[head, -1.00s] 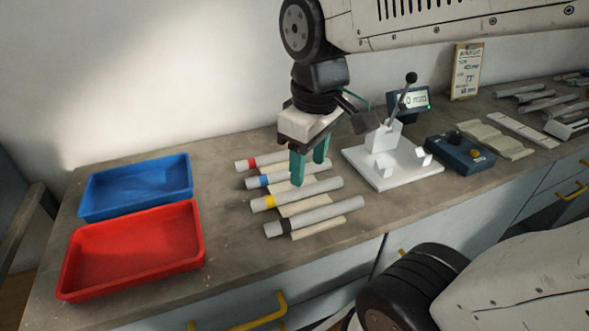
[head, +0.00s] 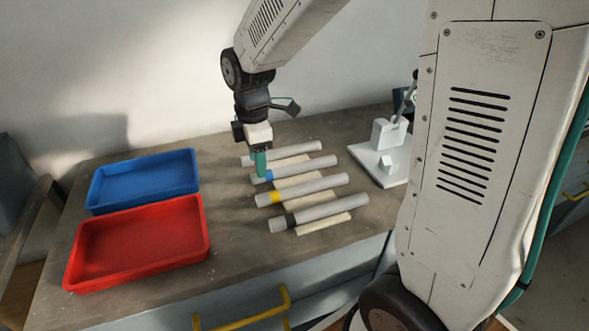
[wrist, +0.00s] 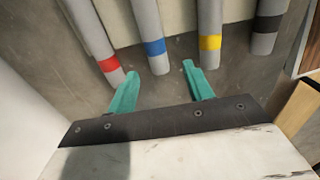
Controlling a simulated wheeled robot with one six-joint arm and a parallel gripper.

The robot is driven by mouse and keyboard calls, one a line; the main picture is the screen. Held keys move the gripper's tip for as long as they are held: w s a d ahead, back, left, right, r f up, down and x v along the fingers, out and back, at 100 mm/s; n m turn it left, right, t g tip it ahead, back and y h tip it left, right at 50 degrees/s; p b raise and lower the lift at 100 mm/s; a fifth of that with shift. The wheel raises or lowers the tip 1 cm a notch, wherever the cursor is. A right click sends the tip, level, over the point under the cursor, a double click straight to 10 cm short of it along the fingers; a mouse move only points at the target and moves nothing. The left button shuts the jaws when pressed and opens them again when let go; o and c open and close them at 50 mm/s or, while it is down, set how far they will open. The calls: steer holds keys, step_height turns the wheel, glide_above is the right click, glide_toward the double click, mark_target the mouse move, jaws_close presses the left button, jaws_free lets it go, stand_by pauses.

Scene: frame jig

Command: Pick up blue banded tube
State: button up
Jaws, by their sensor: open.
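The blue banded tube (head: 303,168) is a grey cylinder with a blue band near its left end. It lies on a pale support strip, second from the back in a row of tubes. In the wrist view the blue banded tube (wrist: 150,35) points down toward the gap between the fingers. My gripper (head: 260,163) has teal fingers and is at the banded end of this tube, partly covering it. In the wrist view my gripper (wrist: 161,92) is open and empty, its fingertips either side of the tube's line, just short of its end.
Tubes with red (wrist: 92,40), yellow (head: 316,187) and black (head: 320,214) bands lie alongside, with narrow gaps between. A blue tray (head: 145,181) and a red tray (head: 138,241) stand at left. A white lever fixture (head: 384,160) stands at right, partly hidden by my arm.

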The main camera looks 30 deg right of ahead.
steer(key=f, duration=0.4)
steer(key=shift+w+d+f, duration=0.1)
steer(key=shift+d+f, duration=0.1)
steer(key=shift+d, duration=0.05)
jaws_close()
steer(key=shift+r, duration=0.1)
